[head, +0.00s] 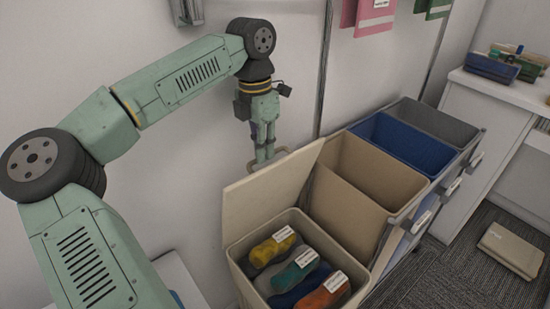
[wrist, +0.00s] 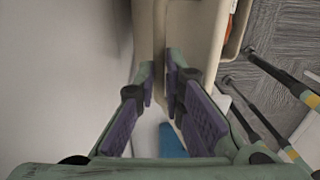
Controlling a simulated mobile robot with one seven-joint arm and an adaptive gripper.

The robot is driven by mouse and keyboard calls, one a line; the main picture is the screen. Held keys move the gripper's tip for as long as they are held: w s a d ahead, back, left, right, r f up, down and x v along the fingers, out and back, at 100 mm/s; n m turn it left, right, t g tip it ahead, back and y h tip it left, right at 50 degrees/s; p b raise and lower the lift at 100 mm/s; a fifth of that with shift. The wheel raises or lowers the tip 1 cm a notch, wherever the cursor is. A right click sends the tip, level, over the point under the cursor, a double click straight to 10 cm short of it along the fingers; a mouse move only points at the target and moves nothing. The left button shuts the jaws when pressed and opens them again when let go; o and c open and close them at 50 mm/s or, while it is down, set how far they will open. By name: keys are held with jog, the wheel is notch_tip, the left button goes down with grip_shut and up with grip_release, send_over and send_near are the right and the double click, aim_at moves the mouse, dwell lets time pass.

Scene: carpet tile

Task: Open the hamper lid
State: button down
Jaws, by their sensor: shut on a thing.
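The beige hamper (head: 240,272) stands low in the middle of the head view. Its beige lid (head: 262,200) stands raised and tilted at its back, so the inside shows. Rolled cloths with white tags, yellow, teal and orange among them, lie inside. My gripper (head: 263,161) is at the lid's upper edge, shut on a small beige handle (head: 280,157) there. In the wrist view the purple-padded fingers of my gripper (wrist: 160,78) close around a thin beige part running up the picture. The exact contact is partly hidden by the fingers.
A row of bins stands right of the hamper: beige, then a blue bin (head: 405,145) and a grey bin (head: 440,120). A white wall is close behind my arm. A beige folded item (head: 512,248) lies on the carpet near a white counter (head: 490,100).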

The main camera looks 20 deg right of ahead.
jog(key=shift+w+a+f, duration=0.15)
jog(key=shift+w+a, duration=0.05)
jog(key=shift+w, duration=0.2)
jog(key=c, duration=1.8)
grip_release()
jog(key=shift+w+f, duration=0.1)
jog(key=shift+c, duration=0.2)
jog(key=shift+o, duration=0.7)
